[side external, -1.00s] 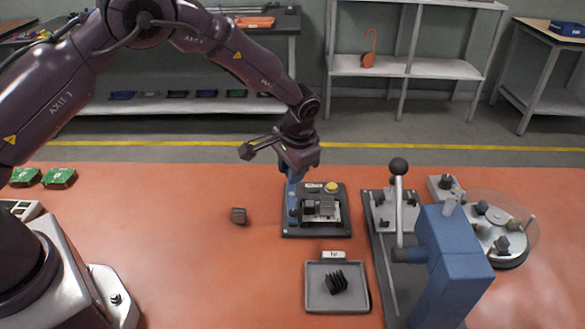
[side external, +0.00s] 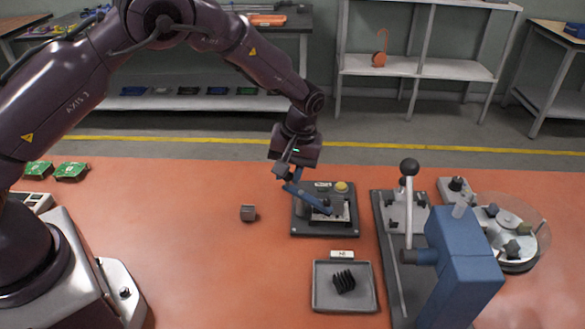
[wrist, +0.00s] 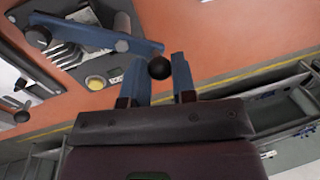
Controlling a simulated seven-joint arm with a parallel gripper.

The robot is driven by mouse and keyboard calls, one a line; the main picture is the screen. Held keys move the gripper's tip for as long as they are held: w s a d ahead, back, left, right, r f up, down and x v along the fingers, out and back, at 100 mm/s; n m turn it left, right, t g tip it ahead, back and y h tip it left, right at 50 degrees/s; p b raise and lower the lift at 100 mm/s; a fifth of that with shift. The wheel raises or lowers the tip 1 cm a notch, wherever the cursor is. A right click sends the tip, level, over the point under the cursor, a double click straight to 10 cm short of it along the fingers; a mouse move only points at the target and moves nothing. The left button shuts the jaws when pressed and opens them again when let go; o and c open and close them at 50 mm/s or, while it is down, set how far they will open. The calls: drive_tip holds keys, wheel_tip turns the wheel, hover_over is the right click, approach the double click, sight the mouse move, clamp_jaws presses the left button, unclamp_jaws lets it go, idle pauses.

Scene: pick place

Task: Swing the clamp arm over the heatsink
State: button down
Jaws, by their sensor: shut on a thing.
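The clamp fixture (side external: 299,228) is a dark plate with a yellow button on the table. Its blue clamp arm (side external: 308,197) slants down and right across the plate, its far end by the grey finned heatsink. In the wrist view the blue bar (wrist: 90,32) runs along the upper edge of the heatsink (wrist: 66,53), partly hiding it; I cannot tell whether they touch. My gripper (side external: 285,174) is at the arm's near end, left of the plate. The wrist view shows a black ball knob (wrist: 160,68) between its fingers, so it is shut on the knob.
A grey tray (side external: 318,302) with a black finned part (side external: 343,281) stands in front. A blue press with an upright lever (side external: 409,200) and a round turntable (side external: 515,264) stand to the right.

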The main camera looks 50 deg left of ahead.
drive_tip(key=n, duration=0.2)
drive_tip(key=s+n, duration=0.1)
drive_tip(key=n, duration=0.1)
drive_tip(key=shift+s+d+g+h, duration=0.1)
drive_tip(key=shift+d+g+h, duration=0.1)
drive_tip(key=shift+g+h, duration=0.1)
drive_tip(key=shift+s+d+n+h, duration=0.15)
drive_tip(key=shift+n, duration=0.65)
drive_tip(key=shift+s+d+n+h, duration=0.1)
drive_tip(key=shift+s+n+h, duration=0.05)
drive_tip(key=shift+n, duration=0.65)
drive_tip(key=shift+r, duration=0.1)
drive_tip(key=c, duration=0.9)
unclamp_jaws()
drive_tip(key=shift+c, duration=0.2)
wheel_tip(320, 180, up, 13)
hover_over(295, 188)
drive_tip(key=shift+f, duration=0.2)
